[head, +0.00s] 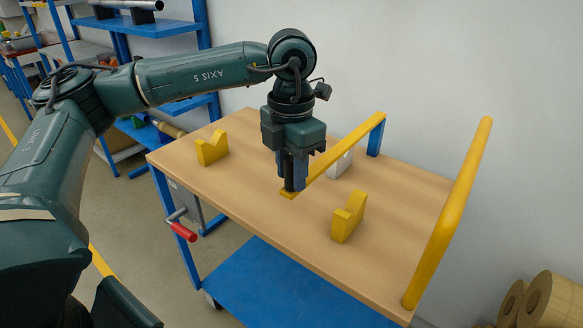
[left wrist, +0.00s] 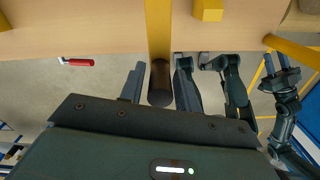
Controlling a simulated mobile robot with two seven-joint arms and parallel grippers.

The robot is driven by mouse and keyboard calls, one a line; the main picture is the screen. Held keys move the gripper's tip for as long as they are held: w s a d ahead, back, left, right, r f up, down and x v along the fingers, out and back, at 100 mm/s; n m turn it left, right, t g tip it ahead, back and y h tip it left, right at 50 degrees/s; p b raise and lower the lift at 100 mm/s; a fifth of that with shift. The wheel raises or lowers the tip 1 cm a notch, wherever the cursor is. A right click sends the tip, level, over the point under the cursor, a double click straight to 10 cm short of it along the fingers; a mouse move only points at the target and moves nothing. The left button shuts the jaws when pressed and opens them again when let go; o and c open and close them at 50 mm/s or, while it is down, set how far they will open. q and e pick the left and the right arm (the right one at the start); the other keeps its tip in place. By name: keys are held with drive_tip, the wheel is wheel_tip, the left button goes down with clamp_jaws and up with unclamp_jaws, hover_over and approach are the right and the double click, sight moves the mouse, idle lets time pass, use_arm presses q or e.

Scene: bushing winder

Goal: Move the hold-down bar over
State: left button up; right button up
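The yellow hold-down bar (head: 333,160) lies above the table top, its far end at a blue post (head: 375,138) and its near end beside my left gripper. A dark upright handle (left wrist: 160,86) stands at its near end. My left gripper (head: 291,183) points straight down over that end, with its blue fingers on either side of the handle. In the left wrist view, narrow gaps show between the fingers and the handle, so the gripper looks open around it. My right gripper (left wrist: 276,66) shows only in the left wrist view, off the table with its fingers apart.
Two yellow notched blocks (head: 212,148) (head: 348,216) stand on the wooden table (head: 240,200), one on each side of the bar. A white block (head: 341,163) is partly hidden behind the bar. A yellow rail (head: 450,212) rises at the right edge. A red-handled crank (head: 184,231) sticks out in front.

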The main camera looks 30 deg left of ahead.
use_arm(q)
clamp_jaws()
drive_tip(key=shift+a, duration=0.15)
